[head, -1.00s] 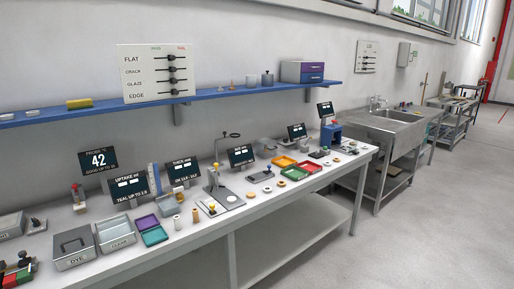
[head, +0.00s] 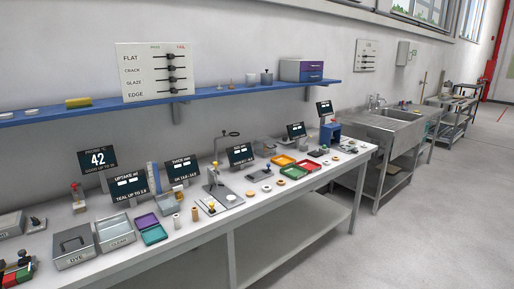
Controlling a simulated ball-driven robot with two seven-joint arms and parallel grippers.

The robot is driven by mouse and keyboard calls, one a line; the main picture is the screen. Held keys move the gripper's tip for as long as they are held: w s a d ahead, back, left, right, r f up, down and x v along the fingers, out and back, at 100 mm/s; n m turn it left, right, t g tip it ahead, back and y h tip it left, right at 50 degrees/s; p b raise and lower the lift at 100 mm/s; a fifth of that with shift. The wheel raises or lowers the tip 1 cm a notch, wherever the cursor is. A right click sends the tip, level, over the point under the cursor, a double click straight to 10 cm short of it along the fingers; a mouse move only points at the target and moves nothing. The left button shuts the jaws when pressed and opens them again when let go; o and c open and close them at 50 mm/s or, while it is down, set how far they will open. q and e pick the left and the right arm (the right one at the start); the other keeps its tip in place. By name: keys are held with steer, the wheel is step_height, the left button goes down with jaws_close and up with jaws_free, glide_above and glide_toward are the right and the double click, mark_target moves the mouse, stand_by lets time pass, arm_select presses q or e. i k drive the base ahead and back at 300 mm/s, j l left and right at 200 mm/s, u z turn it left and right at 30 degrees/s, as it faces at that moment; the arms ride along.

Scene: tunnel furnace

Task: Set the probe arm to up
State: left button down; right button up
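A dark screen marked PROBE (head: 98,160) reads 42 at the left of the bench. Below it stands a small grey device with a red top (head: 77,195). Further right, an upright metal stand with a yellow-tipped lever (head: 215,178) rises from a flat metal plate (head: 222,200). I cannot tell for sure which of these has the probe arm, nor its setting. Neither of my grippers is in view.
The long white bench (head: 200,233) carries screens, a grey DYE box (head: 74,252), purple (head: 146,222) and teal (head: 154,235) trays, and red and green trays. A blue shelf (head: 225,95) runs above it. A steel sink (head: 397,115) stands right. The floor in front is clear.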

mark_target(75, 185)
steer(key=u, duration=1.35)
steer(key=k, duration=0.05)
